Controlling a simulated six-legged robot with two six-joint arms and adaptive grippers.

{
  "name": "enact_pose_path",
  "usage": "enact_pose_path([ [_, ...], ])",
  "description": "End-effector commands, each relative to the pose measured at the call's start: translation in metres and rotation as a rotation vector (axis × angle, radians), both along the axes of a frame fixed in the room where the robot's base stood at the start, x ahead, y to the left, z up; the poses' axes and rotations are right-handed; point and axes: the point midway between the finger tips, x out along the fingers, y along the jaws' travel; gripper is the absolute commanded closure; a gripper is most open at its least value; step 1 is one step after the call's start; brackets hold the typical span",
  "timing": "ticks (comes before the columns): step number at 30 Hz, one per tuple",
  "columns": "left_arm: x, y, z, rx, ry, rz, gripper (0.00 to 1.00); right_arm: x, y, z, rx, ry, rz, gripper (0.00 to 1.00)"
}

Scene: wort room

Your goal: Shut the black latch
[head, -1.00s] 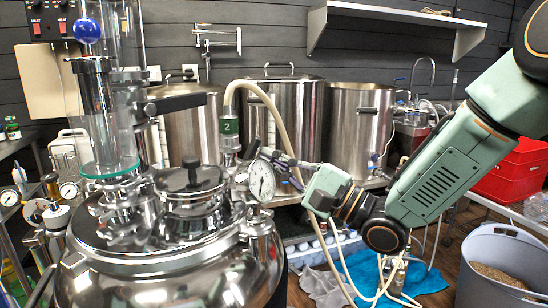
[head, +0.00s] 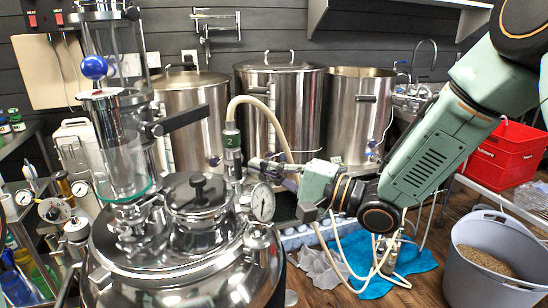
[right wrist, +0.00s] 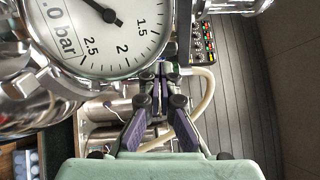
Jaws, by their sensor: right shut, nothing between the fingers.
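A black bar-shaped lever (head: 187,120), which looks like the latch, juts right and slightly upward from the clear column on top of the steel vessel (head: 185,265). My right gripper (head: 254,163) is shut and empty. Its fingertips are beside the hose fitting marked 2 (head: 232,150), above the round pressure gauge (head: 262,202), and apart from the black lever. In the right wrist view, the closed fingers (right wrist: 161,70) point away from the camera, with the gauge (right wrist: 95,35) close at upper left. The lever cannot be made out there. My left gripper is not in view.
A beige hose (head: 270,112) arches close to my right gripper. Large steel pots (head: 280,100) stand behind. A grey bucket of grain (head: 500,262) and red crates (head: 507,150) are at the right.

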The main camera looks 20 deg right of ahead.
Motion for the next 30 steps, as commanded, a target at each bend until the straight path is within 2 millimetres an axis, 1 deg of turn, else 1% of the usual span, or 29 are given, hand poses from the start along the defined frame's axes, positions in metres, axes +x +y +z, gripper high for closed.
enact_pose_path([
  [1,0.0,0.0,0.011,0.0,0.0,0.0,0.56,0.0,0.002,0.005,-0.021,0.002,0.0,1.0],
  [3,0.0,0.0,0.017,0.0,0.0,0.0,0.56,0.0,0.003,0.005,-0.05,0.001,0.0,1.0],
  [10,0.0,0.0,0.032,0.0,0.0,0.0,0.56,0.0,0.008,0.006,-0.116,-0.003,-0.001,1.0],
  [18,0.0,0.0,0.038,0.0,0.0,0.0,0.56,0.0,0.01,0.005,-0.148,-0.004,-0.001,1.0],
  [30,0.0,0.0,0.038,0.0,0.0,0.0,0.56,0.0,0.01,0.004,-0.151,-0.004,-0.001,1.0],
])
